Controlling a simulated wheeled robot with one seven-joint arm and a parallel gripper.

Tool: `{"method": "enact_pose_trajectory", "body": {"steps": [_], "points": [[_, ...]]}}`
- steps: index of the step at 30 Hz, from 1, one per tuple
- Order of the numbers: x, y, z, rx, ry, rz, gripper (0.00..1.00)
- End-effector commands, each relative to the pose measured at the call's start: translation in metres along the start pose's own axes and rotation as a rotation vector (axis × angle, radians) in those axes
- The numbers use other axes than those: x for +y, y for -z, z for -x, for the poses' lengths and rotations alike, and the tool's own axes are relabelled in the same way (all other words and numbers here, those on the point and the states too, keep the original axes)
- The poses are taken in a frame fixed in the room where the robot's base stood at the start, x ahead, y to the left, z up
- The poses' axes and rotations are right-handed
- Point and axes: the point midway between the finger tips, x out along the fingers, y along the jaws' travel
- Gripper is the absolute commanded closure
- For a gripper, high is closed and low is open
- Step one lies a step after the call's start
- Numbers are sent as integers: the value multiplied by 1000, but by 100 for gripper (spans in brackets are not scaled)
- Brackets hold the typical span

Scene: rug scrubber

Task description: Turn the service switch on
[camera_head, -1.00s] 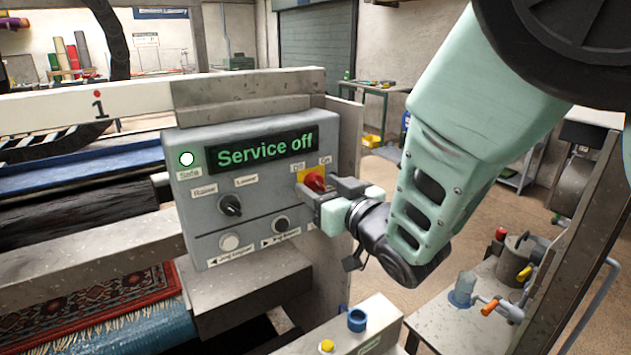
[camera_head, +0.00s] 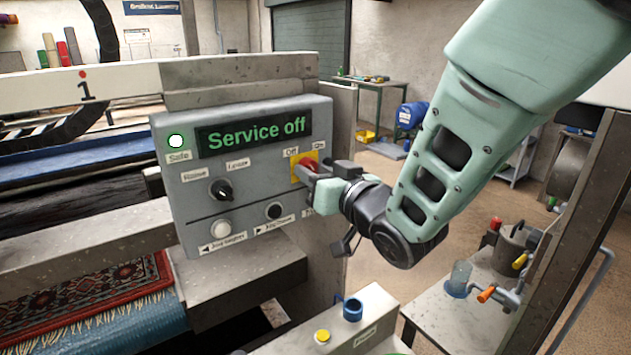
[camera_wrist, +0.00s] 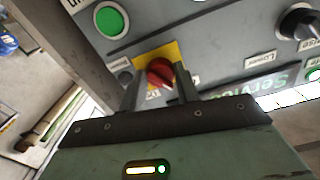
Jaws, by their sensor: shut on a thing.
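The service switch (camera_head: 306,167) is a red rotary knob on a yellow plate at the right of the grey control panel, under small "Off" and "On" labels. The panel's display (camera_head: 254,133) reads "Service off" in green. My gripper (camera_head: 312,172) is at the switch, its fingers reaching in from the right and partly hiding the knob. In the wrist view the red knob (camera_wrist: 159,72) sits between the two fingertips of my gripper (camera_wrist: 160,78), which is shut on it.
The panel also carries a lit lamp (camera_head: 176,141) marked "Safe", a black raise/lower knob (camera_head: 221,190) and two jog buttons below. A patterned rug (camera_head: 85,292) lies at lower left. A grey bench (camera_head: 455,313) with fittings stands at lower right.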

Motion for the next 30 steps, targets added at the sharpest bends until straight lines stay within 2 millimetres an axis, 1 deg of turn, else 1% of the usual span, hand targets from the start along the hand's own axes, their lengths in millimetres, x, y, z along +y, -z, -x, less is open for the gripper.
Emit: {"method": "enact_pose_trajectory", "body": {"steps": [1,4,30], "points": [[3,-4,0,7,-2,-40,92],[3,-4,0,8,-1,-128,92],[1,-3,0,6,0,-940,92]]}}
